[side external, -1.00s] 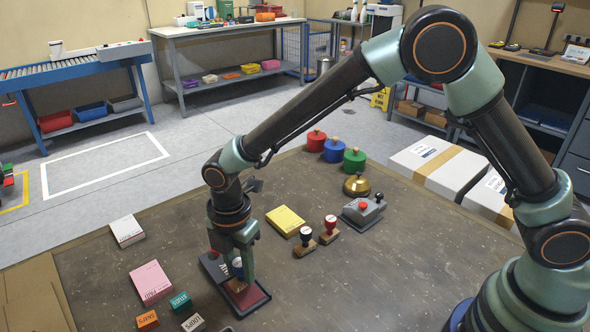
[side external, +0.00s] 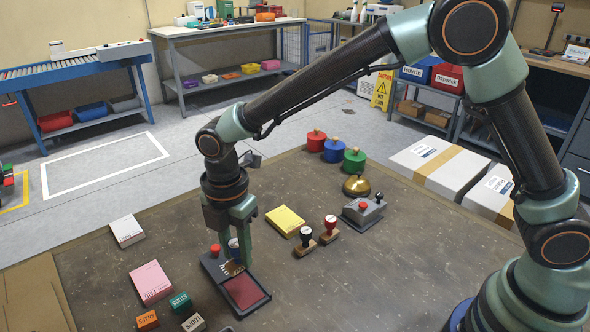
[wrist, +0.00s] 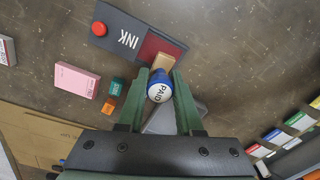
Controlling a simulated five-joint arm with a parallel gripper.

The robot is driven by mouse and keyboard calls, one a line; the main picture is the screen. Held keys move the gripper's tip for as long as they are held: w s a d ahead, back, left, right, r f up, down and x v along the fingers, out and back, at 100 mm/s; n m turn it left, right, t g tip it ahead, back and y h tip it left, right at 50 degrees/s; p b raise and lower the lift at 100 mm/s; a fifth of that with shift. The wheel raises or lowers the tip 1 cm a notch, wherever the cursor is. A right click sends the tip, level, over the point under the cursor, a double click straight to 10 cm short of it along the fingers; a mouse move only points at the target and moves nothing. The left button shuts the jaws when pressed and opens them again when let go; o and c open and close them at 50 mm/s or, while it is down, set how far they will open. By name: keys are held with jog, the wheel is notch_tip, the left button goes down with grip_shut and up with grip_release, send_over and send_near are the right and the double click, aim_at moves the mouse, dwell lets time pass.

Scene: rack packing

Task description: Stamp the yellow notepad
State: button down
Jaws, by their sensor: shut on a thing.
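The yellow notepad (side external: 285,221) lies on the table right of my gripper in the side view. My gripper (side external: 236,262) is shut on a stamp with a blue knob (side external: 234,243) and a wooden base. In the wrist view the stamp's white top (wrist: 159,93) reads PAID, between the fingers. The stamp is over the ink pad case, apparently just above its surface. The ink pad (side external: 245,292) is dark red in an open grey case marked INK, with a red knob (side external: 215,249) at one end. The stamp's underside is hidden.
Two more stamps, one black-knobbed (side external: 305,236) and one red-knobbed (side external: 330,227), stand right of the notepad. A grey device with a red button (side external: 363,210) and a brass bell (side external: 356,185) are beyond them. A pink pad (side external: 151,283) and small boxes (side external: 180,301) lie at front left.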

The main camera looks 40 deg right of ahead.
jog(key=w+d, duration=0.6)
jog(key=d, duration=0.3)
send_near(287, 219)
jog(key=shift+f, duration=2.1)
jog(key=shift+f, duration=0.65)
jog(key=shift+r, duration=0.1)
notch_tip(287, 219, up, 7)
dwell(1.1)
dwell(0.6)
